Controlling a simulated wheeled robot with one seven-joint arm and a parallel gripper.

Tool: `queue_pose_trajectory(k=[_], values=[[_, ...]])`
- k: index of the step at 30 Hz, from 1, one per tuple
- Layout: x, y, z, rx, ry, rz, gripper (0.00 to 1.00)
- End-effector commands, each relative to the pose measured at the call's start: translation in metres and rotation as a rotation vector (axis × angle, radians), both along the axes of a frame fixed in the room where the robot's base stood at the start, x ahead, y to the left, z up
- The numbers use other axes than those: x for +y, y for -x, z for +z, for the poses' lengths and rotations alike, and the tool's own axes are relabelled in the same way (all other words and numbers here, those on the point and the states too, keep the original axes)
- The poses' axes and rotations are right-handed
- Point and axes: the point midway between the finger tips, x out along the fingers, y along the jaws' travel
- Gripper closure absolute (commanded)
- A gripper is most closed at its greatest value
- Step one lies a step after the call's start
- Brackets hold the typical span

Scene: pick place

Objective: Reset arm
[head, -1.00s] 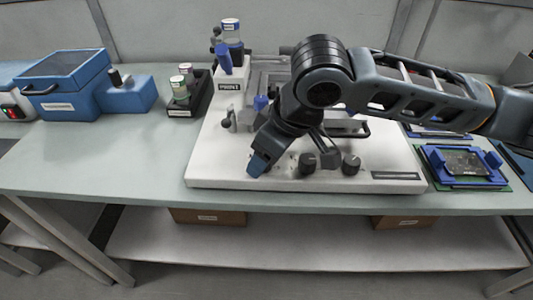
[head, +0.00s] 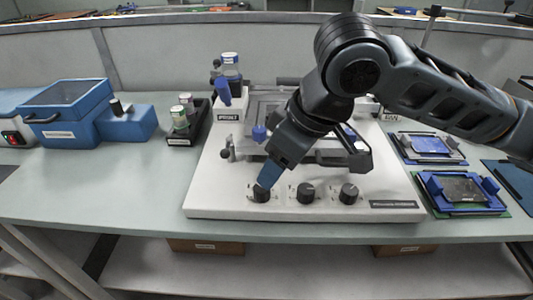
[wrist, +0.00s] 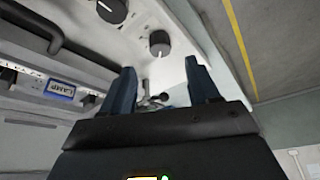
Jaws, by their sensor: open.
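My gripper (head: 268,176) is over the front left part of a white machine base (head: 225,205) on the bench. A blue fingertip is at or just in front of the leftmost black knob (head: 260,194) in the head view; I cannot tell if it touches. In the wrist view my gripper (wrist: 158,80) has two dark blue fingers standing apart with nothing between them. Two black knobs, one of them the right-hand knob (wrist: 160,43) in the wrist view, lie beyond the fingertips.
A blue box device (head: 70,110) and a black holder with vials (head: 188,125) stand at the left. Blue-framed trays (head: 462,190) lie at the right. The bench (head: 100,195) is clear at front left. A bottle (head: 231,66) stands at the machine's back left.

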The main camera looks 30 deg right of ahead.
Motion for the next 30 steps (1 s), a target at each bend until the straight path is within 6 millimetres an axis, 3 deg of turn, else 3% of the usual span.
queue_pose_trajectory(k=[6,9,11,14,18,21,25,30], values=[[0.001,0.0,0.0,-0.001,-0.001,0.0,0.4],[0.011,-0.003,0.002,-0.019,-0.031,0.012,0.4],[0.025,-0.008,0.007,-0.048,-0.075,0.027,0.4],[0.063,-0.018,0.022,-0.122,-0.197,0.061,0.4],[0.119,-0.032,0.054,-0.257,-0.412,0.097,0.4],[0.149,-0.038,0.079,-0.349,-0.559,0.104,0.4],[0.176,-0.043,0.108,-0.459,-0.736,0.083,0.4],[0.192,-0.046,0.135,-0.587,-0.932,0.013,0.4]])
